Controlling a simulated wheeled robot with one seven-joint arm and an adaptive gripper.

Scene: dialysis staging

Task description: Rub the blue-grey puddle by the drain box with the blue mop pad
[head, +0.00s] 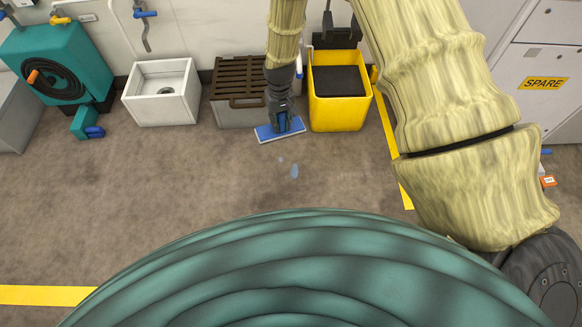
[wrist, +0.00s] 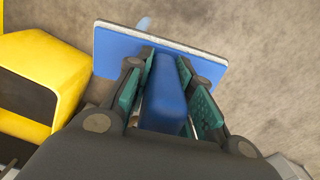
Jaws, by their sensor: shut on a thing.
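The blue mop pad (head: 268,134), a flat plate with a pale edge, is in front of the slatted box in the head view. My gripper (head: 283,122) is shut on its blue handle block; in the wrist view the fingers (wrist: 163,95) clasp that block from both sides, with the pad (wrist: 115,48) beyond. I cannot tell whether the pad touches the floor. The blue-grey puddle (head: 294,171) is a small patch on the floor nearer me than the pad, with a fainter spot beside it. In the wrist view the puddle (wrist: 144,22) shows past the pad's edge.
A box with a brown slatted top (head: 222,105) stands behind the pad, a white basin with a drain hole (head: 160,110) to its left. A yellow bucket (head: 338,114) stands close right of the gripper. Yellow tape (head: 388,130) runs beyond it.

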